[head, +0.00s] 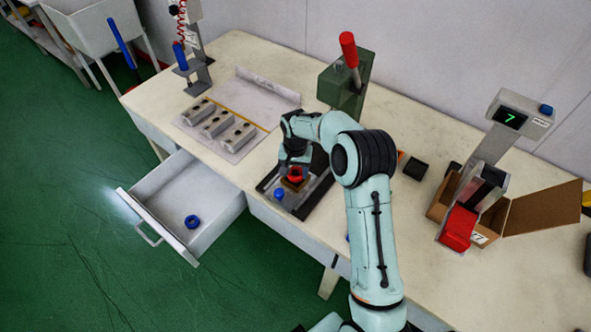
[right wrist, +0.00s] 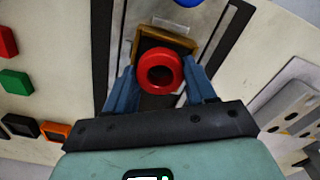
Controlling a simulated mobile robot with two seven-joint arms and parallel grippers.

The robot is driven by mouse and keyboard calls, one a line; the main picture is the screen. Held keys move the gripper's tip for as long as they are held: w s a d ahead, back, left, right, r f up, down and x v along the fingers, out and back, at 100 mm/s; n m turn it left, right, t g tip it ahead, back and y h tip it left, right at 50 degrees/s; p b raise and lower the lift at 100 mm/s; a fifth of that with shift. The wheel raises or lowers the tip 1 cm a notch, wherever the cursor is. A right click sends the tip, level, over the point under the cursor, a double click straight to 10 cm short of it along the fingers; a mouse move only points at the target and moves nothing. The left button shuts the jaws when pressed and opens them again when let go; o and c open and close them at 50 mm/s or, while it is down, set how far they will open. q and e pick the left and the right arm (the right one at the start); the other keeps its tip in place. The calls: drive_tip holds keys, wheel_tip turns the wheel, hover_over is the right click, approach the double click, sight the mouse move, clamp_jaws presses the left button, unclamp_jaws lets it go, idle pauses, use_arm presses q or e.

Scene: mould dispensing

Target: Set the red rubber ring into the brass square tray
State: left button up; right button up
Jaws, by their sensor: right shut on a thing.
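The red rubber ring (head: 295,173) is held between the fingers of my right gripper (head: 296,165). In the right wrist view the red ring (right wrist: 160,56) sits between the two blue fingers (right wrist: 162,82), its hole facing the camera. The brass square tray (head: 291,184) is on the dark slide of the green press, right by the ring. In the right wrist view the tray's rim (right wrist: 166,34) shows behind the ring, which covers part of it. I cannot tell whether the ring touches the tray. My left gripper is not in view.
A blue knob (head: 279,194) is at the slide's front end. The green press with red lever (head: 349,52) stands behind. An open drawer (head: 160,190) holds a blue ring (head: 192,222). Grey moulds (head: 216,124) lie left; a cardboard box (head: 442,200) stands right.

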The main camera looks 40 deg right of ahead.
drive_tip(key=shift+f, duration=0.35)
idle(0.4)
drive_tip(key=o, duration=1.1)
wheel_tip(320, 180, up, 13)
drive_tip(key=shift+r+p, duration=0.2)
drive_tip(key=shift+p, duration=0.15)
